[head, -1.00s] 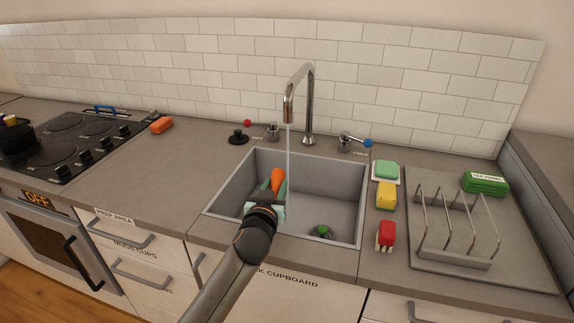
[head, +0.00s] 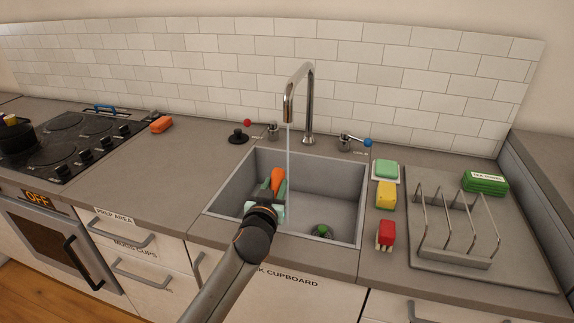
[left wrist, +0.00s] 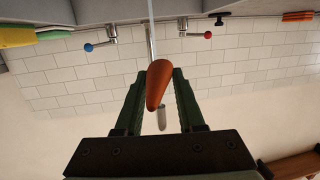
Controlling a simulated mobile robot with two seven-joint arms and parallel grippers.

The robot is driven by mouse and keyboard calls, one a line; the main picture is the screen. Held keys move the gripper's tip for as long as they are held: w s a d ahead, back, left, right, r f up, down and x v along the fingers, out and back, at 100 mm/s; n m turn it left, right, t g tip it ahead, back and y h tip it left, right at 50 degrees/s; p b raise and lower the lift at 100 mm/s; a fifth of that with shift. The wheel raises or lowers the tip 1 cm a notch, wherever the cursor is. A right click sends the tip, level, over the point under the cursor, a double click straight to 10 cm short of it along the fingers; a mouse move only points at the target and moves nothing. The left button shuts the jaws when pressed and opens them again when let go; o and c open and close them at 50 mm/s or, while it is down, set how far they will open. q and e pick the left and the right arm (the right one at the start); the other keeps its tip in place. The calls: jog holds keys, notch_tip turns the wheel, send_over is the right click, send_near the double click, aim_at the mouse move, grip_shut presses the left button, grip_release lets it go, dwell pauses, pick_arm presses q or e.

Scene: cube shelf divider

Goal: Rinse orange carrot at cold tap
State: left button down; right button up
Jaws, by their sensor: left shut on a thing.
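My left gripper (head: 273,192) is shut on the orange carrot (head: 277,179) and holds it inside the sink, left of the middle. In the left wrist view the carrot (left wrist: 158,84) sits between the green fingers. Water runs from the tall spout (head: 288,100) in a thin stream (head: 288,150). In the head view the stream falls just right of the carrot; I cannot tell whether it touches it. The blue-knobbed cold tap (head: 367,142) stands right of the spout, and the red-knobbed tap (head: 248,123) stands left. My right gripper is not in view.
A green item (head: 322,230) lies on the floor of the sink (head: 345,205). A green sponge, a yellow sponge (head: 387,195) and a red-and-white item (head: 387,234) line the sink's right side. A wire rack (head: 455,259) stands farther right. A black plug (head: 238,137) sits behind the sink. The left counter is mostly clear.

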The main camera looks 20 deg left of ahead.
pick_arm(q)
jog(key=s+a+r+p, duration=0.1)
jog(key=s+r+p, duration=0.3)
jog(key=shift+s+p, duration=0.3)
jog(key=shift+s, duration=0.1)
dwell(0.4)
